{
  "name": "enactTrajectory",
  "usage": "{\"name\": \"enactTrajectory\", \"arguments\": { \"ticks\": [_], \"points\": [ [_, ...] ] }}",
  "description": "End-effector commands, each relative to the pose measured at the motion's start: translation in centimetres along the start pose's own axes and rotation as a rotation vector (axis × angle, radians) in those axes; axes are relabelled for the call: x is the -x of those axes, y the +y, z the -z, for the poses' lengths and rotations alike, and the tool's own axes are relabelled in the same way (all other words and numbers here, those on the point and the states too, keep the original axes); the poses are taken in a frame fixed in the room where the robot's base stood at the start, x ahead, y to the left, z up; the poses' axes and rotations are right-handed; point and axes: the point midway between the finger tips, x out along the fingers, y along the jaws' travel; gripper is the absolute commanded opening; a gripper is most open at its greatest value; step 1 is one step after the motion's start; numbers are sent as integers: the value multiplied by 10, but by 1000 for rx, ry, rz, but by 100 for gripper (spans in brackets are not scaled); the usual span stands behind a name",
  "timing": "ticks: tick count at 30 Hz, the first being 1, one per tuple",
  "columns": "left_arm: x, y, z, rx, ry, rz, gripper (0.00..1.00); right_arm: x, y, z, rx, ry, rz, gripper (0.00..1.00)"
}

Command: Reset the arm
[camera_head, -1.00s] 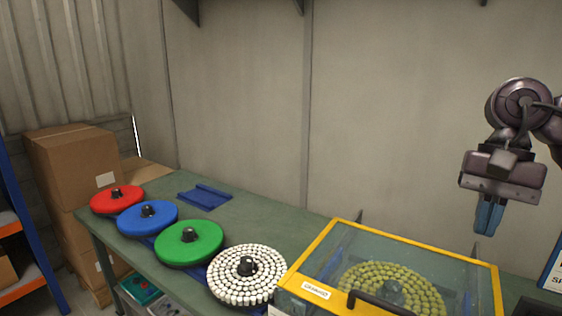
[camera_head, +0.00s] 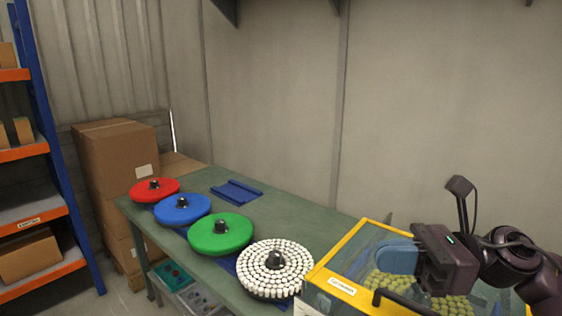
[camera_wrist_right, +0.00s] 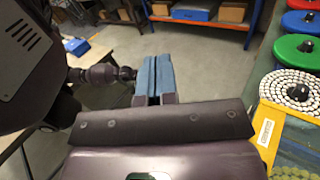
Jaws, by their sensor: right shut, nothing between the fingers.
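My right gripper (camera_head: 398,258) is in the lower right of the head view, in front of the yellow-framed clear case. Its blue fingers point left. The right wrist view shows the two blue fingers (camera_wrist_right: 153,76) side by side and shut, with nothing between them. Beyond them is open floor. My left gripper is in neither view.
Boxes (camera_head: 110,165) and an orange-blue shelf (camera_head: 60,145) stand left.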

Motion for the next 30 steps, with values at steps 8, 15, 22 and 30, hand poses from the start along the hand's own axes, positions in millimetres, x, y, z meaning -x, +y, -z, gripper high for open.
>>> {"name": "enactTrajectory", "arguments": {
  "ticks": [8, 15, 22, 30],
  "points": [
    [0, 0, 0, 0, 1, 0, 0, 11, -30, 6, -539, -497, 308, 0],
    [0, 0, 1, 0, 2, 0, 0, 54, -54, 48, -1033, -916, 577, 0],
    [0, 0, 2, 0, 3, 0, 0, 103, -49, 125, -1499, -1320, 848, 0],
    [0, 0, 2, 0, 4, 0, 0, 142, 10, 232, -1989, -1808, 1201, 0]
  ]
}}
